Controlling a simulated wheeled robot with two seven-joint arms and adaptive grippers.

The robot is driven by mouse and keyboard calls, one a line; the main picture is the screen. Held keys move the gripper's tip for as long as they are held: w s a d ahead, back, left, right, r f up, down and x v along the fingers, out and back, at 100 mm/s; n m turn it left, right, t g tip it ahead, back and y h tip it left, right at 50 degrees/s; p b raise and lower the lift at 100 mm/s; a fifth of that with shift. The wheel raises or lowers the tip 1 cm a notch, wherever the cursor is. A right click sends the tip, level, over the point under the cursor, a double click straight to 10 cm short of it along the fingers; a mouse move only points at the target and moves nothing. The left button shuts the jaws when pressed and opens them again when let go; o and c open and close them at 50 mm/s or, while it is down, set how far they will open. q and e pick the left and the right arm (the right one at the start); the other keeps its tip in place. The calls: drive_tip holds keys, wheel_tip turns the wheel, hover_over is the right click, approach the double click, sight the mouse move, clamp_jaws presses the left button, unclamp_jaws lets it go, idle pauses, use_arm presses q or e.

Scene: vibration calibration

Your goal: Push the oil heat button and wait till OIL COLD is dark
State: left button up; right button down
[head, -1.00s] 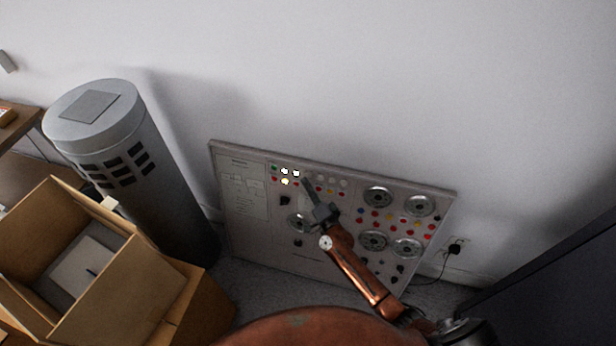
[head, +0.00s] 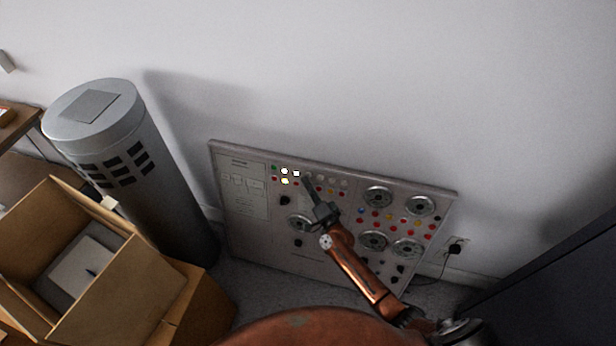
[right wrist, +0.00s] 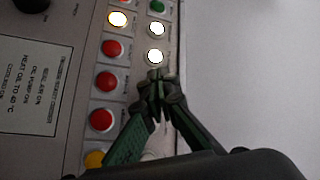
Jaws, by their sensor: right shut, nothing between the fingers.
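The control panel (head: 270,245) leans against the wall and carries rows of buttons, lamps and gauges. My right gripper (head: 309,182) is shut and empty, its fingertips at the upper button rows. In the right wrist view the shut fingertips (right wrist: 156,76) are just below a lit white lamp (right wrist: 154,56). Another lit white lamp (right wrist: 155,28) is above it, and a yellow-lit lamp (right wrist: 118,19) is in the neighbouring row of red buttons (right wrist: 110,48). The fingers hide what is under them, and I cannot tell if they touch the panel. The OIL COLD label is not legible. My left gripper is not in view.
A grey cylinder (head: 160,200) and an open cardboard box (head: 125,290) stand left of the panel. A wall socket with a black plug (head: 454,248) and a dark cabinet (head: 550,270) are to the right. The wall above the panel is clear.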

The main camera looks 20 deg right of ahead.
drive_tip(key=shift+w+d+f, duration=0.1)
drive_tip(key=shift+w+d, duration=0.2)
drive_tip(key=shift+w, duration=0.15)
idle(0.7)
drive_tip(key=shift+s, duration=0.15)
drive_tip(key=shift+s+a+r, duration=0.2)
drive_tip(key=shift+s+a, duration=0.25)
drive_tip(key=shift+s, duration=0.1)
drive_tip(key=shift+s+p, duration=0.1)
drive_tip(key=shift+p, duration=0.25)
drive_tip(key=s+a+p, duration=0.1)
drive_tip(key=s, duration=0.1)
drive_tip(key=s+a+r+p, duration=0.1)
drive_tip(key=s, duration=0.1)
drive_tip(key=shift+a, duration=0.35)
drive_tip(key=shift+w, duration=0.1)
idle(0.4)
